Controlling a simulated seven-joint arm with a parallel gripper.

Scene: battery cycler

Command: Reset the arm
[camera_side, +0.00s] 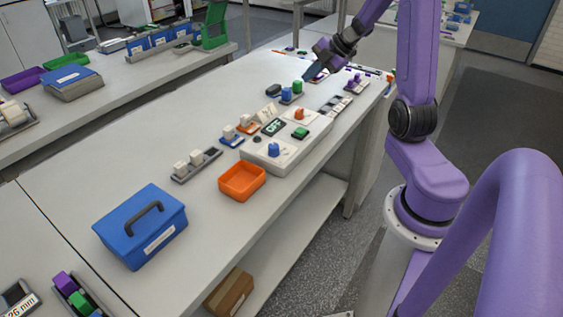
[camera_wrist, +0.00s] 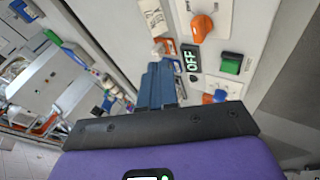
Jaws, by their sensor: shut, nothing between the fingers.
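My gripper (camera_side: 309,74) is at the far end of the bench in the side view, raised above the surface on my purple arm. In the wrist view my gripper (camera_wrist: 160,70) shows its blue-grey fingers together, with nothing between them. The battery cycler (camera_side: 268,158) is a white box on the bench, nearer the side camera than my gripper. It has an orange knob (camera_wrist: 202,27), a green button (camera_wrist: 231,63), a blue knob (camera_side: 273,149) and a display (camera_wrist: 190,60) reading OFF. My gripper is apart from it.
An orange tray (camera_side: 242,181) and a blue case (camera_side: 141,227) stand on the near part of the bench (camera_side: 90,180). Holders with white cells (camera_side: 196,164) line the bench beside the cycler. Blue and green pieces (camera_side: 291,91) stand below my gripper. The bench's left side is clear.

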